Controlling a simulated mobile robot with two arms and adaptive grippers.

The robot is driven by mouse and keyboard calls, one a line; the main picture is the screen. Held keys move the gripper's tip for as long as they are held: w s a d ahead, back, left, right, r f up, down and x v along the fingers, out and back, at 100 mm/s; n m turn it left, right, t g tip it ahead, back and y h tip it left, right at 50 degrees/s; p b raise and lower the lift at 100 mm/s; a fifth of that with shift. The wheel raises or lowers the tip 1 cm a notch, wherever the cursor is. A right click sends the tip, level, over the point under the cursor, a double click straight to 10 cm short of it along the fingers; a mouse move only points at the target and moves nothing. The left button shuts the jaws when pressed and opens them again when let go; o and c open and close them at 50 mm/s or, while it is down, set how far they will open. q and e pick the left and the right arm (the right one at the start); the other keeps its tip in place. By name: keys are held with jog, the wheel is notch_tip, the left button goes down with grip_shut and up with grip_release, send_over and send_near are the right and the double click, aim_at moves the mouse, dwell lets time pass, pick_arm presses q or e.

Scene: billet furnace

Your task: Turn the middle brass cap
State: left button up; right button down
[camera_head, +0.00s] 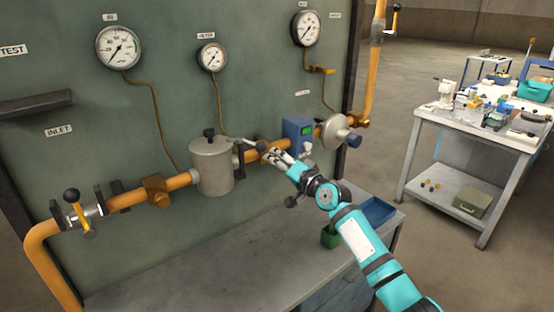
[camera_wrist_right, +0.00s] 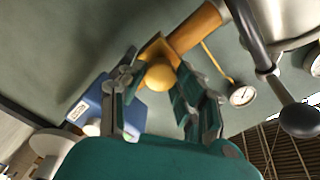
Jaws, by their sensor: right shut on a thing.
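The middle brass cap (camera_wrist_right: 160,77) shows in the right wrist view as a rounded brass end on a square brass fitting on the orange pipe. My right gripper (camera_wrist_right: 160,88) has its fingers on both sides of the cap and is shut on it. In the head view my right gripper (camera_head: 272,153) is at the pipe between the grey canister and the blue box, and it hides the cap there. Another brass fitting (camera_head: 156,190) sits on the pipe left of the canister. My left gripper is not in view.
A lever with a dark ball knob (camera_wrist_right: 300,120) is close to my right gripper. The grey canister (camera_head: 212,166) and blue box (camera_head: 298,130) flank it. A green cup (camera_head: 329,238) and blue tray (camera_head: 377,210) are on the bench below. The bench's left part is clear.

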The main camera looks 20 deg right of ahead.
jog(key=shift+m+p, duration=1.7)
jog(key=shift+m, duration=2.5)
jog(key=shift+f, duration=0.1)
jog(key=c, duration=0.9)
grip_release()
jog(key=shift+c, duration=0.2)
jog(key=shift+s, duration=0.1)
jog(key=v, duration=1.2)
